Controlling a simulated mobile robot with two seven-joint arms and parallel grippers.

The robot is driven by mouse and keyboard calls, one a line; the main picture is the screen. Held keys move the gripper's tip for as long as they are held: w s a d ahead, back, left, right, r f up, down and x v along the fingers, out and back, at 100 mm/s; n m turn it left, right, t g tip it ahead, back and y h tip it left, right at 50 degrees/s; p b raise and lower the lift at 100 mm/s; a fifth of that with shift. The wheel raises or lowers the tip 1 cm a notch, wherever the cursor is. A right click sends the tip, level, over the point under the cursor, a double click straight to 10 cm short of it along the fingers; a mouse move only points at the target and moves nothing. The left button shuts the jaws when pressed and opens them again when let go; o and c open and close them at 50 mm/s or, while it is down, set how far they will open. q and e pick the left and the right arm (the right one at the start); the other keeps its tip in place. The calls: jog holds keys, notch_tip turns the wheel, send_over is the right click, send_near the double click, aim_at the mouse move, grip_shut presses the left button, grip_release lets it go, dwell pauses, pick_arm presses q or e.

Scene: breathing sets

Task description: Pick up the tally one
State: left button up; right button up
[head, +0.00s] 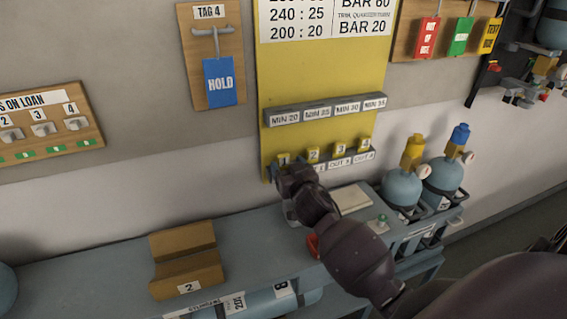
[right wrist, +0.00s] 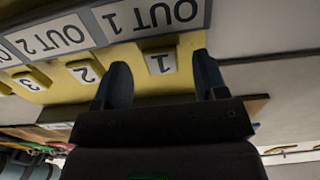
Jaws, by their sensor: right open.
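The tally one (head: 283,159) is a small yellow tag with a white "1" label. It sits at the left end of a row of yellow tallies on the yellow board (head: 325,80). In the right wrist view, which is upside down, the tally one (right wrist: 162,62) shows between the fingers of my right gripper (right wrist: 161,68). The fingers are open, one on each side of it, and I cannot tell whether they touch it. In the head view my right gripper (head: 284,176) is just below the tally and hides the board's lower left corner. My left gripper is not in view.
Tally two (head: 313,154) is close beside tally one, with tally three (head: 339,149) and another further right. A grey rail (head: 325,109) juts out above them. Below is a blue-grey bench (head: 120,262) with a wooden block (head: 187,270) and blue cylinders (head: 403,187) at right.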

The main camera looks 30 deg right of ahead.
aim_at(285, 158)
jog(key=shift+x, duration=1.65)
jog(key=shift+a, duration=0.1)
jog(key=c, duration=0.9)
jog(key=shift+r, duration=0.6)
notch_tip(285, 158, up, 2)
jog(key=shift+r, duration=0.1)
jog(key=b+v, duration=0.1)
jog(key=v, duration=1.7)
